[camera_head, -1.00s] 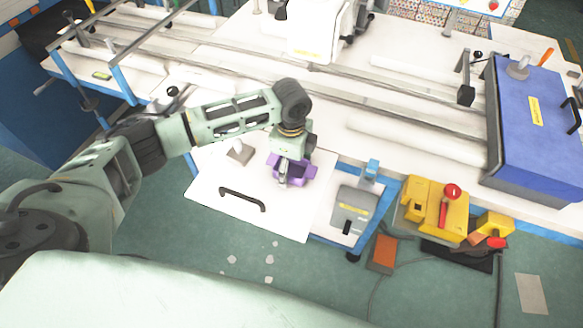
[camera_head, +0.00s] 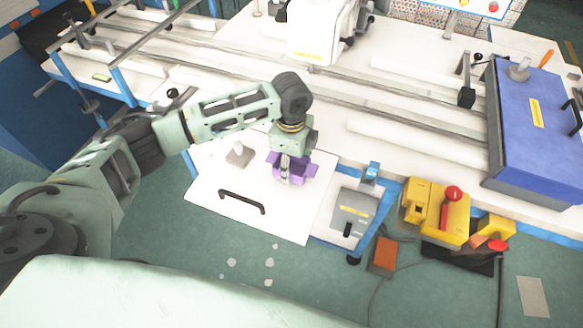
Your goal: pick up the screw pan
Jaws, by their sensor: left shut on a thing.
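The screw pan appears to be the small purple tray (camera_head: 306,170) over the white board with the black handle. My left gripper (camera_head: 285,178) reaches down over it from above and is shut on its near left part. The gripper and wrist hide part of the pan. I cannot tell whether the pan touches the board or is slightly above it. My right gripper is not in view.
The white board (camera_head: 290,222) carries a black handle (camera_head: 242,201) and a small grey block (camera_head: 239,154). A grey switch box (camera_head: 352,212) and a yellow machine (camera_head: 436,211) stand to the right. A blue case (camera_head: 535,130) is at far right.

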